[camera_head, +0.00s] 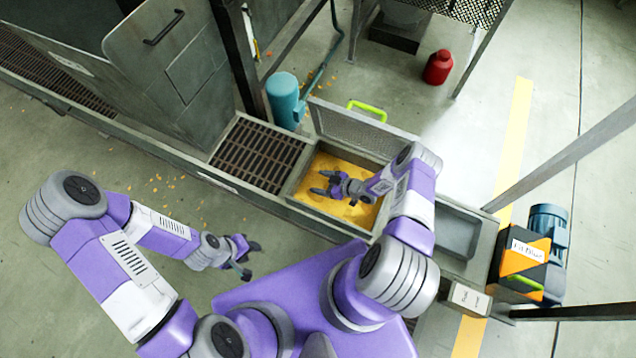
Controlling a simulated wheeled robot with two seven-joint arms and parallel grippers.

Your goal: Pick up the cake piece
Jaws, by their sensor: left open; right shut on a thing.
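My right gripper (322,183) is over the left part of an open bin (290,189) filled with yellow-orange material. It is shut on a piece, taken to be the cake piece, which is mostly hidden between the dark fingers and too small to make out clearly. I cannot tell whether the piece still touches the material below. My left gripper (252,261) is open and empty, in front of the machine's long edge and above the concrete floor.
A slatted grate (258,154) lies left of the bin. A raised mesh lid (345,128) with a green handle (367,110) stands behind it. A grey tray (458,232) and an orange-black box (522,262) are at the right. A teal cylinder (284,98) stands behind the grate.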

